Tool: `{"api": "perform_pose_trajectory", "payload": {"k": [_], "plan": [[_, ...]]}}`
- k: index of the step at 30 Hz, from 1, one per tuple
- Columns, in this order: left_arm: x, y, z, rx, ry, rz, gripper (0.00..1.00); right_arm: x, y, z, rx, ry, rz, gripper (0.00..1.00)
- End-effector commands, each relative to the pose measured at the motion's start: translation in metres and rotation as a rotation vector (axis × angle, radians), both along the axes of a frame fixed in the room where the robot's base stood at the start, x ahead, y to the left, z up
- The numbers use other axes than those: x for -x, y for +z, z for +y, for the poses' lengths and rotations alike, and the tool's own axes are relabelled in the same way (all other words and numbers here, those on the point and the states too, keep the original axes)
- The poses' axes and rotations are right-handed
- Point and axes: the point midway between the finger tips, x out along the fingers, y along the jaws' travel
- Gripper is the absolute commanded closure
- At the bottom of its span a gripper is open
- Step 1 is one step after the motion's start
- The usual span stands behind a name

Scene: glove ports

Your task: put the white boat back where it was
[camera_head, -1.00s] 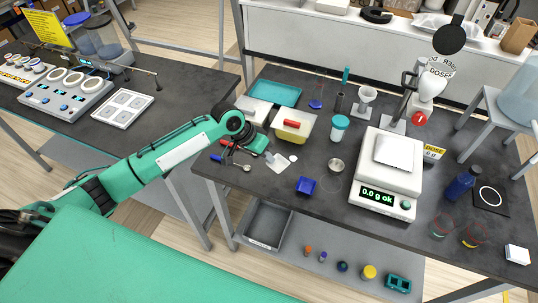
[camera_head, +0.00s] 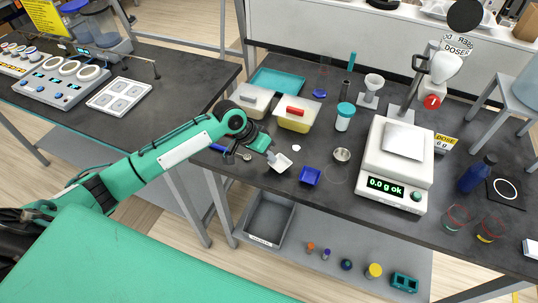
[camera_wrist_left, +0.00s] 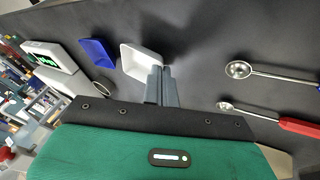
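The white boat (camera_head: 281,164) is a small open dish at the near left of the dark bench, tilted in the head view. My left gripper (camera_head: 271,155) is at its left edge. In the left wrist view, the two fingers (camera_wrist_left: 162,86) are close together at the rim of the white boat (camera_wrist_left: 143,62), seemingly pinching its wall. The boat looks empty. Whether it touches the bench is unclear. The blue boat (camera_head: 310,175) stands to its right. The balance (camera_head: 393,160) reads 0.0 g ok, and its pan (camera_head: 404,140) looks bare. My right gripper is not in view.
A metal cup (camera_head: 342,155) and a white-and-teal jar (camera_head: 345,117) stand right of the boat. A tub with a red-handled scoop (camera_head: 294,118) and a teal tray (camera_head: 275,82) are behind. Spoons (camera_wrist_left: 262,73) lie near my gripper. A grey bin (camera_head: 268,220) is below.

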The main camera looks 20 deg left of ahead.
Motion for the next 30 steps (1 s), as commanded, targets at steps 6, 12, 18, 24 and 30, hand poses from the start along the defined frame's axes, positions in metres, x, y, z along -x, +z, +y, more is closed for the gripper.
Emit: {"api": "perform_pose_trajectory", "payload": {"k": [6, 12, 18, 24, 30], "plan": [[0.000, -0.003, 0.000, 0.000, 0.000, 0.000, 1.00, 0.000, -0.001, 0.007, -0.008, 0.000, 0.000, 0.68], [0.000, -0.007, 0.000, 0.000, 0.000, 0.000, 1.00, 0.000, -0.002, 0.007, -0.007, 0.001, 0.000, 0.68], [0.000, -0.012, 0.000, 0.000, 0.001, 0.000, 1.00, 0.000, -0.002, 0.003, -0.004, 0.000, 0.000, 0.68], [0.000, -0.012, 0.000, -0.001, 0.001, 0.000, 0.75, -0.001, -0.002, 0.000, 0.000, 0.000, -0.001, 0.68], [0.000, -0.012, 0.001, -0.003, 0.002, 0.002, 0.75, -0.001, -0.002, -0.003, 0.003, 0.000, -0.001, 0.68]]}}
